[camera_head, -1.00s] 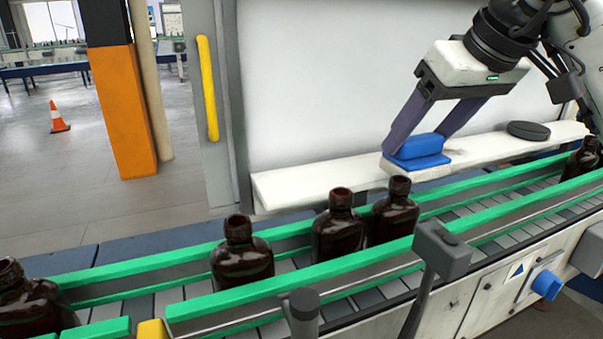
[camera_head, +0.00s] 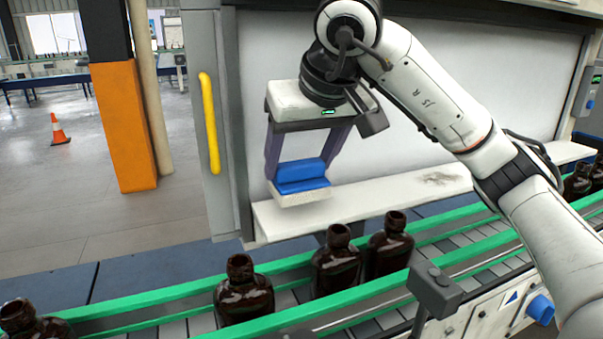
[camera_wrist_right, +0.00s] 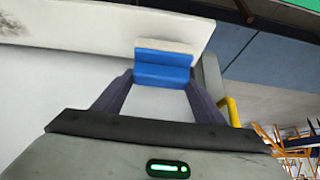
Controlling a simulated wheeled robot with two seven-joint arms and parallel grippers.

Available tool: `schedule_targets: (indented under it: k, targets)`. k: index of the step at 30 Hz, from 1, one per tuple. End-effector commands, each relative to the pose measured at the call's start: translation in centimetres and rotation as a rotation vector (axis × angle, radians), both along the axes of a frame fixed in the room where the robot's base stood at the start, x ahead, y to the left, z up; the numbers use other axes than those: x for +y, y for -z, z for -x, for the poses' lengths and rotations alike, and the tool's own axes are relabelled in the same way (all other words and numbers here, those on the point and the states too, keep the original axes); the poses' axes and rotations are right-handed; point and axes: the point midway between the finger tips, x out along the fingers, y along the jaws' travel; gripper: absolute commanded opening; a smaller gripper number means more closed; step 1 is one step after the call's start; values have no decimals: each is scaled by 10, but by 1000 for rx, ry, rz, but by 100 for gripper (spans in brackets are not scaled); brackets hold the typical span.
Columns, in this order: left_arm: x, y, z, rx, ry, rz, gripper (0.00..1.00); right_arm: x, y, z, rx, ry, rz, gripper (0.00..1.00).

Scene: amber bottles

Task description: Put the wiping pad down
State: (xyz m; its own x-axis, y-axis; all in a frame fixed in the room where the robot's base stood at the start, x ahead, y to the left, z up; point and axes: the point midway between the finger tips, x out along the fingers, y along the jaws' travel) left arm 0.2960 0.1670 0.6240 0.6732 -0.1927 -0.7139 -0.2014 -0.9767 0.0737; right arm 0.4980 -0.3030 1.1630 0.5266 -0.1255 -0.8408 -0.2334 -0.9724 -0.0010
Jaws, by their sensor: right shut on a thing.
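The wiping pad (camera_head: 301,178) is a blue block with a pale underside. My right gripper (camera_head: 300,168) is shut on it, with a dark finger on each side. The pad is near the left end of the white shelf (camera_head: 350,205), in front of the white panel. I cannot tell whether its underside touches the shelf. In the right wrist view the pad (camera_wrist_right: 163,68) sits between the fingertips of my right gripper (camera_wrist_right: 160,80), with the shelf (camera_wrist_right: 70,22) behind it. My left gripper is not in view.
Several amber bottles, one of them here (camera_head: 337,262), stand on the conveyor between green rails (camera_head: 170,308) in front of the shelf. A dark smudge (camera_head: 444,179) marks the shelf on the right. A yellow handle (camera_head: 209,122) is on the frame at left.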

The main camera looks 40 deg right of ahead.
Motion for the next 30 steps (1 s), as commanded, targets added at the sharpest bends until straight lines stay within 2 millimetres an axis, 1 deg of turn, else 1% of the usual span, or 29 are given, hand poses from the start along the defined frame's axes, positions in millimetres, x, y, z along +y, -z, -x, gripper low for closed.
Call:
schedule_targets:
  k: [1, 3, 6, 11, 12, 14, 15, 24, 28, 30]
  targets:
    - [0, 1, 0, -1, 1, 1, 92, -1, 12, 1, 5, 1, 3, 32]
    - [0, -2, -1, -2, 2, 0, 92, -1, 22, 2, 4, 0, 1, 32]
    - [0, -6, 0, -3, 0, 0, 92, -1, 30, 2, 3, 1, 1, 33]
    - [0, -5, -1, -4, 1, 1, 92, -1, 33, 2, 5, 0, 1, 32]
    - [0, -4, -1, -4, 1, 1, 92, -1, 33, 2, 8, 1, 1, 68]
    - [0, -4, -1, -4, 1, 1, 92, -1, 34, 2, 9, 0, 2, 78]
    - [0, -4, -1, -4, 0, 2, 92, -1, 34, 2, 10, 0, 2, 85]
    - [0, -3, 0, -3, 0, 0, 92, -1, 33, 2, 5, 0, 0, 85]
    - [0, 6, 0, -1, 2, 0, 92, -1, 39, 1, 3, 0, -1, 85]
    - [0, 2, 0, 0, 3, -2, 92, 0, 25, 6, -2, -1, 0, 85]
